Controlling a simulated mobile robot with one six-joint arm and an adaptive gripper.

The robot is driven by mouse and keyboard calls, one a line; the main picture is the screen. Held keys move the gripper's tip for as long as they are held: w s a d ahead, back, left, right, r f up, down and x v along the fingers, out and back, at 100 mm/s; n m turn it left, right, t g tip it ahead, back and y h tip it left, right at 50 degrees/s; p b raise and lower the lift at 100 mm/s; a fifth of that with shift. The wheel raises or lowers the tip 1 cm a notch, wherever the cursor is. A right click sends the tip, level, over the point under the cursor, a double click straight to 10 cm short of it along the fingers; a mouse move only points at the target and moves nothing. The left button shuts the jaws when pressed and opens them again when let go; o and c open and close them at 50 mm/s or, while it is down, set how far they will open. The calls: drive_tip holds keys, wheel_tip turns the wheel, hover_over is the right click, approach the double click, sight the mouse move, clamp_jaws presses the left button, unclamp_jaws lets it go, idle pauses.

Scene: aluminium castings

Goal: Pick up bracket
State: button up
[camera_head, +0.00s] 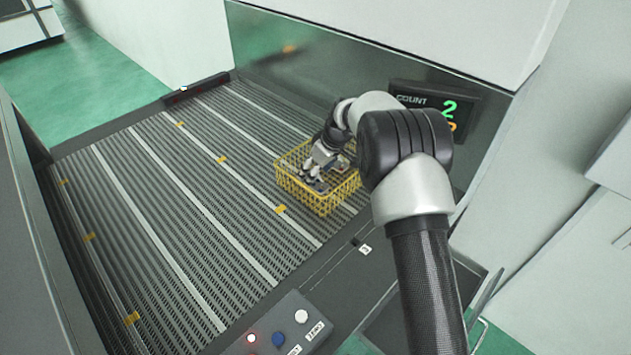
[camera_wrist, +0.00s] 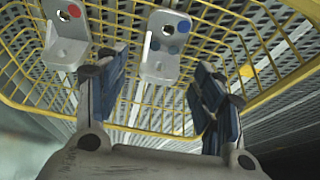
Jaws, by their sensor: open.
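Two silvery angle brackets lie in a yellow wire basket (camera_head: 318,205). The other bracket, with a red dot (camera_wrist: 66,38), is at the upper left, beyond my left finger. My gripper (camera_wrist: 164,92) is open with nothing between its blue-padded fingers. In the head view, my gripper (camera_head: 318,180) is at the basket, and my arm and gripper hide much of what lies inside.
The basket's wire rim (camera_wrist: 150,132) passes close to my fingers. The basket stands on a slatted grey conveyor (camera_head: 170,215), which is clear to the left. A display (camera_head: 436,108) is on the back wall, and a button panel (camera_head: 278,330) is at the front.

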sight(318, 181)
drive_tip(key=x, duration=0.2)
drive_tip(key=shift+w+a+f, duration=0.1)
drive_tip(key=shift+w+f, duration=0.1)
drive_tip(key=shift+f, duration=0.15)
drive_tip(key=shift+c, duration=0.4)
drive_tip(key=c, duration=1.1)
